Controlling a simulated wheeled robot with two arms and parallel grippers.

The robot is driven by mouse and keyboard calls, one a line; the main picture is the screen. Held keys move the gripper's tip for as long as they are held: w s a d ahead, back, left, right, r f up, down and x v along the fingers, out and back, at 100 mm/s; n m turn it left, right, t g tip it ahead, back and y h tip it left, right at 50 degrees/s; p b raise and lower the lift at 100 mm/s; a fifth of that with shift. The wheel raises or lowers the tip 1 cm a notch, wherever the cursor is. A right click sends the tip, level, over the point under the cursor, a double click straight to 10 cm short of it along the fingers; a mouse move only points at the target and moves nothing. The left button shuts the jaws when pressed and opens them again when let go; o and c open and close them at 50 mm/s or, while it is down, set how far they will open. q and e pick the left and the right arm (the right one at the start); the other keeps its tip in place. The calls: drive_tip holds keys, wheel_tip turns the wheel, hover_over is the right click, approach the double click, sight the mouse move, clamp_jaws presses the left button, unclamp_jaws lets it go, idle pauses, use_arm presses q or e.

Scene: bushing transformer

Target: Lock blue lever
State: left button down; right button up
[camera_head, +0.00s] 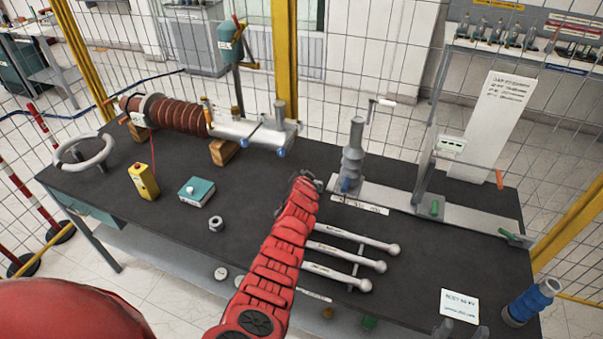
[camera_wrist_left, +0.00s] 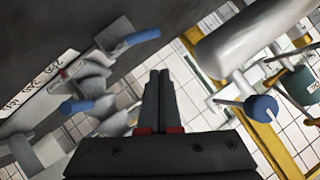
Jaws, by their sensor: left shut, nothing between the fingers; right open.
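In the head view a small blue lever (camera_head: 346,185) sits at the foot of a grey ribbed post (camera_head: 353,150) on a metal rail. My left gripper (camera_head: 308,180) is just left of it, shut and empty, apart from the lever. In the left wrist view the shut fingers (camera_wrist_left: 160,100) point between grey fittings. A blue lever (camera_wrist_left: 143,36) on a grey block is above left of them, another blue piece (camera_wrist_left: 85,105) is to their left, and a blue round end (camera_wrist_left: 260,107) is to their right.
A brown ribbed bushing (camera_head: 170,114) lies at the back left. A yellow box (camera_head: 144,181), a teal box (camera_head: 196,191) and a nut (camera_head: 216,223) stand on the dark table. Several white rods (camera_head: 345,260) lie right of my left arm. A blue spool (camera_head: 532,302) is at the right.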

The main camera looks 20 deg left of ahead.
use_arm(q)
drive_tip(key=b+v, duration=0.1)
drive_tip(key=v, duration=0.5)
drive_tip(key=shift+a+r, duration=0.25)
drive_tip(key=shift+s, duration=0.1)
idle(0.4)
